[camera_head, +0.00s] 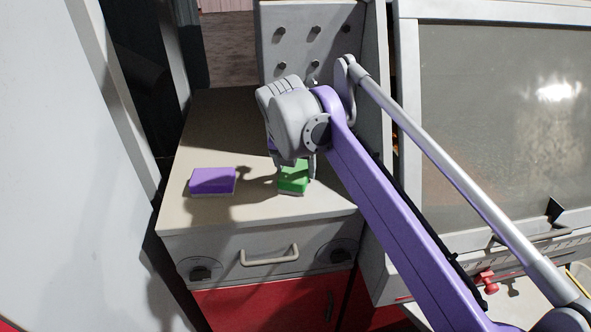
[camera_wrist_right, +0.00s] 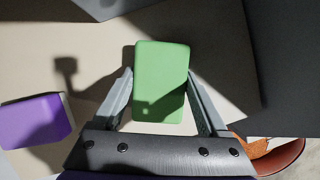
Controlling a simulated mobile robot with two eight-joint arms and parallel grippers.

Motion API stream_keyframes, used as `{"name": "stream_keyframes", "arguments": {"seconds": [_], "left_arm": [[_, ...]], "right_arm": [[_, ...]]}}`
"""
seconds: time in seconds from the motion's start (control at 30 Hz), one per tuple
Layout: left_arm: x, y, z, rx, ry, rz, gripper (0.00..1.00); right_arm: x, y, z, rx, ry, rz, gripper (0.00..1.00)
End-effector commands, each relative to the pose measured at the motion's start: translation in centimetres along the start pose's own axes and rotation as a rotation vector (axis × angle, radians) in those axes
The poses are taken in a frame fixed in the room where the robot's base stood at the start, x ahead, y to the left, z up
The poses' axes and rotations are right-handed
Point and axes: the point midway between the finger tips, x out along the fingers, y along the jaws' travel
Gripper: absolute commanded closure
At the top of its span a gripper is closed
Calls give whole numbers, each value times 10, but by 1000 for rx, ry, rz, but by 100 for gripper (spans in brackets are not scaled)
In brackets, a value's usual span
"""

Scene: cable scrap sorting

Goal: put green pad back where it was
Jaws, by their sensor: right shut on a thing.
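The green pad (camera_head: 293,178) is a small block at the front right of the beige cabinet top. My right gripper (camera_head: 296,168) comes down over it from above and is shut on it. In the right wrist view the green pad (camera_wrist_right: 161,80) sits between the two fingers, one on each side. Whether the pad rests on the top or hangs just above it I cannot tell. My left gripper is not in view.
A purple pad (camera_head: 212,181) lies left of the green one on the same cabinet top (camera_head: 215,130). A grey panel with knobs (camera_head: 310,42) stands at the back right. A large glass-fronted cabinet (camera_head: 500,110) is on the right. The top's back left is clear.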

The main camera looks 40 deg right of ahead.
Motion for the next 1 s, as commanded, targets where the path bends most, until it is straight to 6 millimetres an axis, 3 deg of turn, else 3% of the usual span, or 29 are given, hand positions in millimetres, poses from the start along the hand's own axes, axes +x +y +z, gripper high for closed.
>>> {"name": "stream_keyframes", "arguments": {"seconds": [0.2,0.23,0.33,0.67,0.77,1.0], "left_arm": [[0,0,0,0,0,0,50],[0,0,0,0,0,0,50],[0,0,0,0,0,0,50],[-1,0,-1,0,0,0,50],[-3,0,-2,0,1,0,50],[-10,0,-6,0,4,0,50]], "right_arm": [[1,0,-1,-1,1,0,68],[2,0,-1,-1,1,0,18],[2,0,-1,-1,1,0,0],[-4,0,0,-1,0,0,0],[-18,0,0,-1,0,1,0],[-69,0,0,-2,0,1,0]]}}
